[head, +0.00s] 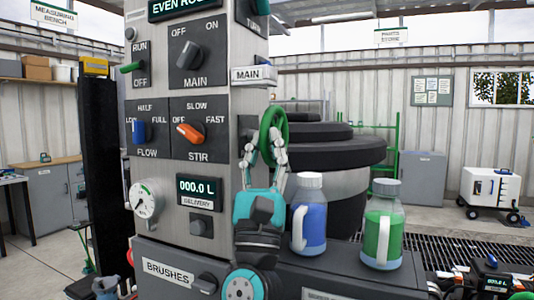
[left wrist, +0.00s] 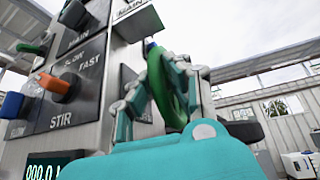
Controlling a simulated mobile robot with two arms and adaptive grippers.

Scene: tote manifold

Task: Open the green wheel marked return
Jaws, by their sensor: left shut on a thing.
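The green wheel (head: 273,133) stands out from the right side of the grey control column, edge-on to me in the head view. I cannot read a "return" mark on it; the nearest plate above reads MAIN. My left gripper (head: 266,152) reaches up from below, with its two fingers on either side of the wheel's lower rim, shut on it. In the left wrist view the green wheel (left wrist: 165,85) passes between the fingers of the left gripper (left wrist: 167,75). The fingers hide part of the rim. My right gripper is not in view.
The control column (head: 210,240) carries a green RUN/OFF lever, a blue FLOW knob (head: 138,132) and an orange STIR knob (head: 190,133). A blue bottle (head: 309,218) and a green bottle (head: 383,225) stand right of my arm. A dark stepped-lid vessel (head: 335,155) stands behind.

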